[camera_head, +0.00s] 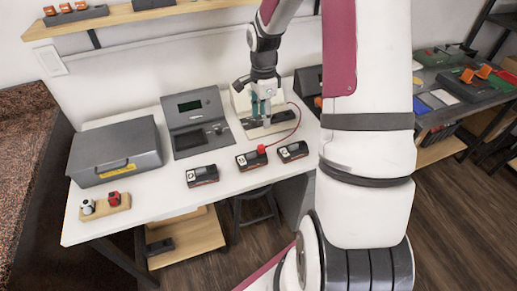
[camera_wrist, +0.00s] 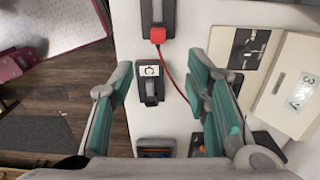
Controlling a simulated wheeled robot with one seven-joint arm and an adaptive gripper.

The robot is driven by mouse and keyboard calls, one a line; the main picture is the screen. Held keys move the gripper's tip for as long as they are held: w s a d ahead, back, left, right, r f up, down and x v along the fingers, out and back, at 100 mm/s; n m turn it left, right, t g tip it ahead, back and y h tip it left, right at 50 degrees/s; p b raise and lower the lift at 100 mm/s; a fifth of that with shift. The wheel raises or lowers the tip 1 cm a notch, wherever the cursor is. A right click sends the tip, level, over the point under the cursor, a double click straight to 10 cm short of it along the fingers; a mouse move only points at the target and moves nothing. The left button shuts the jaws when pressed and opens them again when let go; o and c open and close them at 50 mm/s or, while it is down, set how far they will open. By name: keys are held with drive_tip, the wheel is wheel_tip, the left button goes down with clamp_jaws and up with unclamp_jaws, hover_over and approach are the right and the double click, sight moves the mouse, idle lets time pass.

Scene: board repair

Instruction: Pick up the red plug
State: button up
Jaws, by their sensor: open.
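A red plug (camera_head: 262,148) sits on the back edge of the middle dark block (camera_head: 254,161) in the head view, with a red cable curving back to the white unit. It also shows at the top of the wrist view (camera_wrist: 158,35), beyond my fingertips. A second red piece (camera_head: 114,197) stands beside a white one (camera_head: 88,206) on a small wooden holder (camera_head: 120,207) at the table's front left. My gripper (camera_head: 262,104) is open and empty, pointing down near the white unit. In the wrist view its fingers (camera_wrist: 162,70) flank a dark labelled block (camera_wrist: 151,82) in the picture.
A grey case (camera_head: 115,152) and a grey console (camera_head: 196,122) stand on the white table's left and back. Dark blocks stand on either side of the middle one, left (camera_head: 201,176) and right (camera_head: 292,151). The white unit (camera_wrist: 289,85) lies right of the fingers.

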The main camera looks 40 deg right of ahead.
hover_over(261, 146)
drive_tip(key=f, duration=0.7)
drive_tip(key=shift+d+f, duration=0.25)
drive_tip(key=shift+f, duration=0.1)
drive_tip(key=shift+a+f+p, duration=0.2)
drive_tip(key=shift+f+p, duration=0.2)
drive_tip(key=shift+f, duration=2.35)
clamp_jaws()
